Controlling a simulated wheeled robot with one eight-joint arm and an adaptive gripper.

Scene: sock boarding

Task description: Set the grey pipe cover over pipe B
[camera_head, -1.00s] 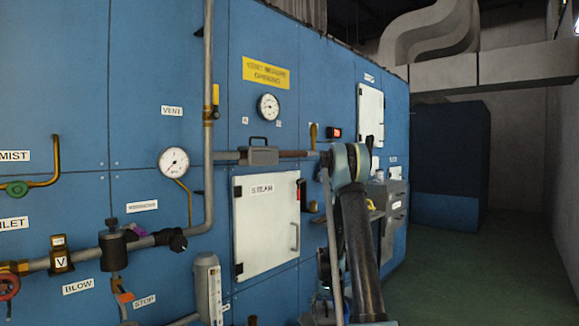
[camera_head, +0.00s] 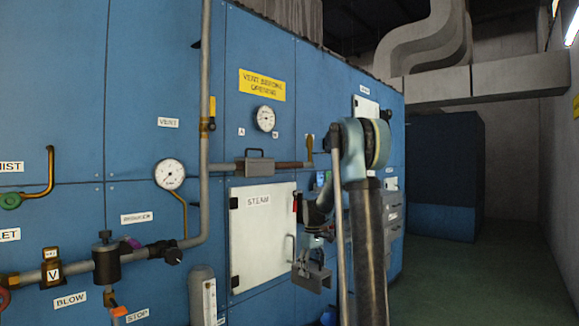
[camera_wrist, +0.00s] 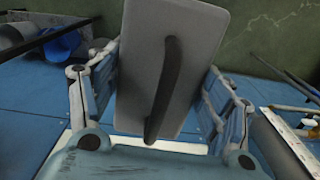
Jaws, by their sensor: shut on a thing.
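A grey pipe cover with a dark handle (camera_wrist: 165,90) is between the fingers of my gripper (camera_wrist: 160,100) in the wrist view. In the head view, my gripper (camera_head: 311,250) holds this grey cover (camera_head: 312,276) low, in front of the right edge of the steam door. A horizontal pipe runs higher up, with a brown bare stretch (camera_head: 289,164) below the small B label (camera_head: 276,134). Another grey cover with a handle (camera_head: 258,166) sits around that pipe, left of the brown stretch. The held cover is apart from the pipe.
The white steam door (camera_head: 262,235) stands out from the blue panel below the pipe. A vertical grey pipe (camera_head: 204,120), a gauge (camera_head: 170,174) and a valve (camera_head: 107,262) are to the left. Green floor (camera_head: 450,260) is open on the right.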

